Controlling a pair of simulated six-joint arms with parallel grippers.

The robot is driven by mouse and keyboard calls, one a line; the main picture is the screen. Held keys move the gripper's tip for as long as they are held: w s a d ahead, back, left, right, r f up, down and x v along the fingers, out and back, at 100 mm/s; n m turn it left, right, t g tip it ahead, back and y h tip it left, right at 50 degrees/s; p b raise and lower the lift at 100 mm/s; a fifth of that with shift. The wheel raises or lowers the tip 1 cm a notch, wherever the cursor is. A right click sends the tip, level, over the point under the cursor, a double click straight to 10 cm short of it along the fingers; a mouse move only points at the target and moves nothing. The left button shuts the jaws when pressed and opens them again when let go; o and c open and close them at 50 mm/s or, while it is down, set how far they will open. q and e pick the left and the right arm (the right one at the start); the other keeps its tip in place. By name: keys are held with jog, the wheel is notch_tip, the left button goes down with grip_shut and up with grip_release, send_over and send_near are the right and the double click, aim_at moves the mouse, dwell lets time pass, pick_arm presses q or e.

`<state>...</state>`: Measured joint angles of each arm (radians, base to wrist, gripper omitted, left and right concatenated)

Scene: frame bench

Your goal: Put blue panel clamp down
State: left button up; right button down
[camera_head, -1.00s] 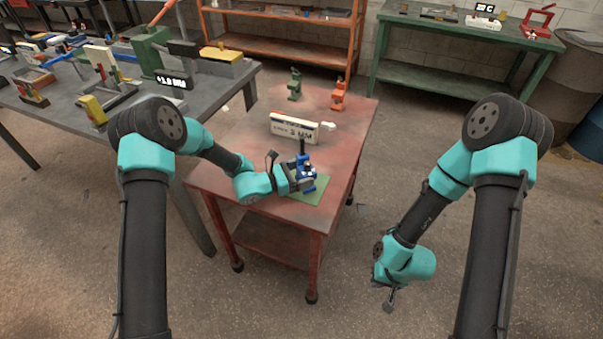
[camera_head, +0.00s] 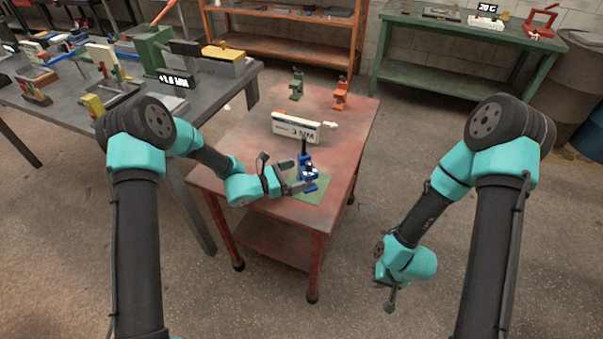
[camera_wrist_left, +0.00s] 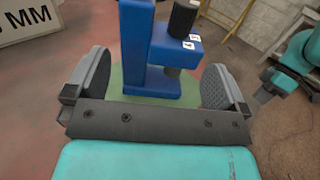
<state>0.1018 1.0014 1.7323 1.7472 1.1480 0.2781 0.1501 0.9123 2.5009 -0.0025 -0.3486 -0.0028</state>
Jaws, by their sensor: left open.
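The blue panel clamp (camera_head: 308,176) stands upright on the green mat (camera_head: 317,192) near the front edge of the red cart. In the left wrist view, the blue clamp (camera_wrist_left: 150,50) rises between the two fingers with a gap on each side. My left gripper (camera_wrist_left: 157,80) is open there, its fingers apart from the clamp. In the head view my left gripper (camera_head: 297,187) is just left of the clamp. My right gripper (camera_head: 390,300) hangs over the floor right of the cart, too small to tell its opening.
The red cart top (camera_head: 245,165) also carries a white "3 MM" sign (camera_head: 296,127), a green clamp (camera_head: 296,86) and an orange clamp (camera_head: 340,95) farther back. A grey bench (camera_head: 60,100) with several tools stands on the left. The cart top left of the sign is clear.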

pick_arm(q)
jog(key=v, duration=0.8)
jog(key=shift+s+a, duration=0.1)
jog(key=shift+a, duration=0.3)
